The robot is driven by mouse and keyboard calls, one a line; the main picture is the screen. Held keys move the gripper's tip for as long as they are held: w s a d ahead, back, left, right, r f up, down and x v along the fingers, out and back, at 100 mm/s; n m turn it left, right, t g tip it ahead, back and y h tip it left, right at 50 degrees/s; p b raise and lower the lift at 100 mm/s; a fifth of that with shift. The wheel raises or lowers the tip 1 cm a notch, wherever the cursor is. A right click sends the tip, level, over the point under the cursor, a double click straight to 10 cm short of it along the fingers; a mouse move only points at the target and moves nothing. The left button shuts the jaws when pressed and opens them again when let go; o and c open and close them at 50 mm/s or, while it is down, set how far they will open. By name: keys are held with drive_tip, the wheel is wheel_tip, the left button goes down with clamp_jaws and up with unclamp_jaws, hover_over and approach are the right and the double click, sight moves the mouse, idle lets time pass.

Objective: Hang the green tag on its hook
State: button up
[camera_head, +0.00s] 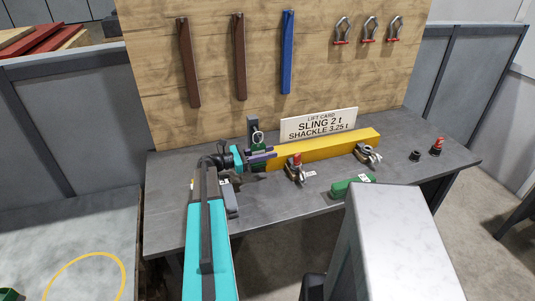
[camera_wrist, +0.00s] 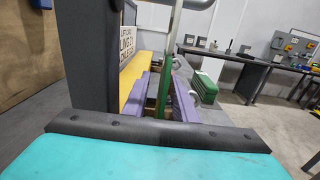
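My gripper (camera_head: 268,154) is over the left part of the bench, its purple fingers pointing right, near a dark upright post (camera_head: 253,127). In the wrist view, a narrow green strip, seemingly the green tag (camera_wrist: 165,92) edge-on, stands upright between the purple fingers (camera_wrist: 168,96). The fingers appear shut on it. A pale wire loop (camera_wrist: 176,22) rises above it and leaves the top of the picture. In the head view, a pale ring (camera_head: 257,138) shows in front of the post. The green tag's face is hidden there. I cannot make out its hook for certain.
A yellow beam (camera_head: 325,148) lies along the bench, with shackles (camera_head: 296,168) beside it. A green bundle (camera_head: 350,186) lies near the front edge. A lift card (camera_head: 318,124) stands behind. Slings (camera_head: 287,55) and shackles (camera_head: 342,31) hang on the wooden board.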

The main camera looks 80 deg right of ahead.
drive_tip(key=shift+w, duration=0.15)
drive_tip(key=b+v, duration=0.3)
drive_tip(key=v, duration=1)
drive_tip(key=shift+w+a+b, duration=0.2)
drive_tip(key=shift+b, duration=0.2)
